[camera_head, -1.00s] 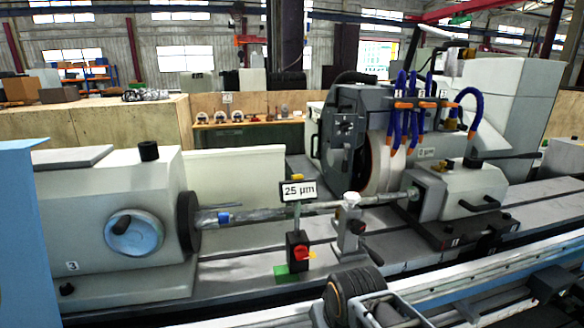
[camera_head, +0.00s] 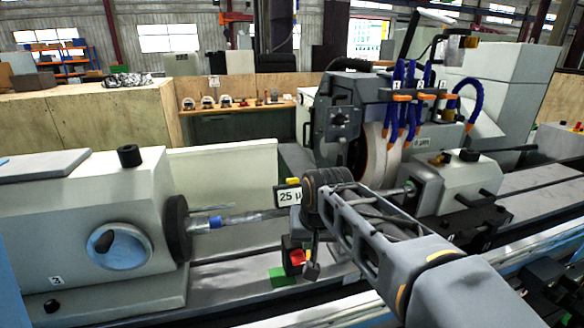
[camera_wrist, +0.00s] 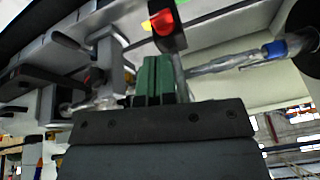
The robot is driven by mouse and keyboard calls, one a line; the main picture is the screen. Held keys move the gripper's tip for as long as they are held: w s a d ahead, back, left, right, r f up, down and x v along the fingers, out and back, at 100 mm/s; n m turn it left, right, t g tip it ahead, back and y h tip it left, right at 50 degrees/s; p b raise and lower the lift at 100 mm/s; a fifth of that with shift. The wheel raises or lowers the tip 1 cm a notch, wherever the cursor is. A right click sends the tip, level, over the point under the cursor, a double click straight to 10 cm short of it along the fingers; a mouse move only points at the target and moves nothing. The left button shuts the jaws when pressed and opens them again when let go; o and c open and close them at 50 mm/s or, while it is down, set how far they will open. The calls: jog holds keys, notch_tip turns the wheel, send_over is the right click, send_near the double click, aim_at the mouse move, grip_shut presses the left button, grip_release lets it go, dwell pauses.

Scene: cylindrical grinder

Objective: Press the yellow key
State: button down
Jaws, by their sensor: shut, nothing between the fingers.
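The small yellow key (camera_wrist: 146,25) shows in the wrist view beside a red knob (camera_wrist: 162,22) on a black box, near the top edge. In the head view I see the red knob (camera_head: 297,257) on its black box above a green base (camera_head: 282,278); the yellow key cannot be made out there. My gripper (camera_wrist: 156,62) shows in the wrist view as two green fingers held together, empty. In the picture its tips lie below the box, apart from the key. In the head view my arm reaches in from the lower right, and its fingers are hard to make out.
A shaft (camera_head: 238,218) with a blue band runs from the chuck (camera_head: 177,228) at left. The grinding head (camera_head: 345,125) with blue hoses stands behind right.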

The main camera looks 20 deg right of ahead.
jog(key=w+r+m+p, duration=0.5)
jog(key=w+r+p, duration=0.3)
jog(key=w+r, duration=1)
jog(key=shift+w+d+r+m+t+y, duration=0.3)
jog(key=shift+w+d+r, duration=0.05)
jog(key=shift+r, duration=0.55)
jog(key=b, duration=0.1)
send_over(292, 181)
jog(key=w+d, duration=0.1)
jog(key=w, duration=0.2)
notch_tip(292, 181, down, 7)
jog(key=shift+s+f+b, duration=0.15)
jog(key=shift+f+b, duration=0.45)
jog(key=shift+b, duration=0.3)
jog(key=shift+f, duration=0.15)
jog(key=shift+s+f+b, duration=0.2)
jog(key=shift+f+b, duration=0.05)
jog(key=shift+b, duration=0.1)
